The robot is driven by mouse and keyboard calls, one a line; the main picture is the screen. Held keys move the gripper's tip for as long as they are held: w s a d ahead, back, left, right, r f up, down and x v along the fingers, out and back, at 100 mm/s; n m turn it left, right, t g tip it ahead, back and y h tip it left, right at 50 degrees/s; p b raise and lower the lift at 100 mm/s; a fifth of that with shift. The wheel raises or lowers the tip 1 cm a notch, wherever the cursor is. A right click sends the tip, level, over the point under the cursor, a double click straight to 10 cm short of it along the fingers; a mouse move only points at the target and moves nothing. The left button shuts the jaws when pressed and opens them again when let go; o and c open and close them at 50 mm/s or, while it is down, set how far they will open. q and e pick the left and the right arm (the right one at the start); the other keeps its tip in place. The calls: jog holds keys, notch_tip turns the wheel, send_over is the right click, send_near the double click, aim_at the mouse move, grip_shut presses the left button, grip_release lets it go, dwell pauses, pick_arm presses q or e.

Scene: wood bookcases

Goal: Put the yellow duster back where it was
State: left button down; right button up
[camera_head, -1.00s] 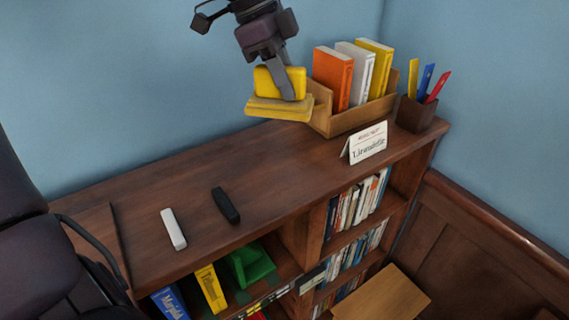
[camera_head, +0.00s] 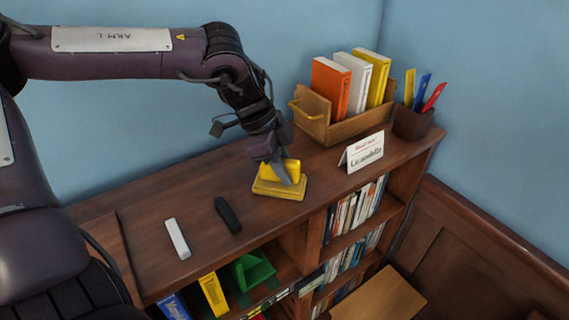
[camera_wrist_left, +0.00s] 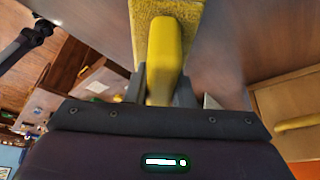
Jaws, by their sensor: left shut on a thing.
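The yellow duster (camera_head: 279,188) is on or just above the bookcase top, right of the black object; I cannot tell if it touches the wood. It has a flat pad below and a block handle above. My left gripper (camera_head: 283,173) comes down from above and is shut on the duster's handle. In the left wrist view the duster's handle (camera_wrist_left: 165,50) sits between the two fingers, with the fuzzy pad beyond it. My right gripper is not in view.
The bookcase top (camera_head: 150,220) carries a white bar (camera_head: 177,239), a black bar (camera_head: 227,215), a wooden book box (camera_head: 345,130) with a yellow handle, a folded card (camera_head: 362,151) and a pen cup (camera_head: 412,121). Bare wood lies left of the bars.

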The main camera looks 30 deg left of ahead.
pick_arm(q)
jog(key=shift+f, duration=0.1)
jog(key=c, duration=1.3)
grip_release()
jog(key=shift+o, duration=0.2)
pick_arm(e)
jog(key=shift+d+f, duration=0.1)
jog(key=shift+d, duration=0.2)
pick_arm(q)
jog(key=shift+r, duration=0.2)
jog(key=b+v, duration=0.2)
jog(key=v, duration=1)
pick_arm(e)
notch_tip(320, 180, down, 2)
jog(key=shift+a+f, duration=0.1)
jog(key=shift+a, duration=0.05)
pick_arm(q)
jog(key=shift+d+f, duration=0.1)
jog(key=shift+f, duration=0.05)
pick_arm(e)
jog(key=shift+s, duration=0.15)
